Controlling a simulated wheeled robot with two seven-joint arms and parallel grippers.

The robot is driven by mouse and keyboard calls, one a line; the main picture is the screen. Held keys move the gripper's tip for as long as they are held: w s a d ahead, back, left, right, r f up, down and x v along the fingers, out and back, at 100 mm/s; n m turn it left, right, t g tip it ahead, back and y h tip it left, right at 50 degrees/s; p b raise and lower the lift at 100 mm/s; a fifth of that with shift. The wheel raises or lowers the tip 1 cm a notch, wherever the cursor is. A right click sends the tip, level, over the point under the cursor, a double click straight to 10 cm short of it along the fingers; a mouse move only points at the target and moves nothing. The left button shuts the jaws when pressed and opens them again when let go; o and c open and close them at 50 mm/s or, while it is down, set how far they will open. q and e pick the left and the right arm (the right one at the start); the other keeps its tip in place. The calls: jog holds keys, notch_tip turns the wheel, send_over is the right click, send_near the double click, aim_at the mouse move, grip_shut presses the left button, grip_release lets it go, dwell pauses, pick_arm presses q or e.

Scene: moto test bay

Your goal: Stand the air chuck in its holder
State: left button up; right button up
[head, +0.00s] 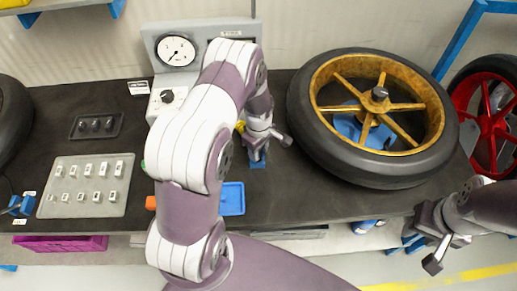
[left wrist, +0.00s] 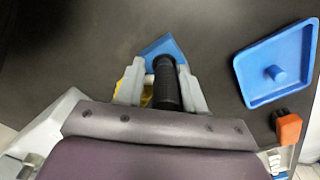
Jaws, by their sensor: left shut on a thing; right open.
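My left gripper (head: 262,143) is over the middle of the bench, pointing down. In the left wrist view its fingers (left wrist: 160,85) are shut on the air chuck, a black ribbed cylinder (left wrist: 167,88) with a pale end. A blue piece (left wrist: 164,46), likely the holder, lies right at the chuck's far end; it also shows below the gripper in the head view (head: 258,162). I cannot tell whether the chuck is inside it or just above it. The arm hides most of the chuck in the head view. My right gripper (head: 436,246) is open and empty off the bench's front right edge.
A blue tray with a peg (left wrist: 278,70) and an orange block (left wrist: 289,128) are close by. A gold-spoked wheel (head: 303,115) lies to the right. A gauge unit (head: 177,51) stands behind; a grey tray of small parts (head: 86,185) lies left.

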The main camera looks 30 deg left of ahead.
pick_arm(q)
jog(key=shift+f+b, duration=0.4)
jog(key=shift+f, duration=0.2)
dwell(0.3)
jog(key=shift+s, duration=0.1)
dwell(0.8)
jog(key=o, duration=1.1)
jog(key=shift+f, duration=0.1)
jog(key=shift+o, duration=0.2)
jog(key=shift+o, duration=1.4)
jog(key=shift+d+f, duration=0.1)
jog(key=shift+s, duration=0.1)
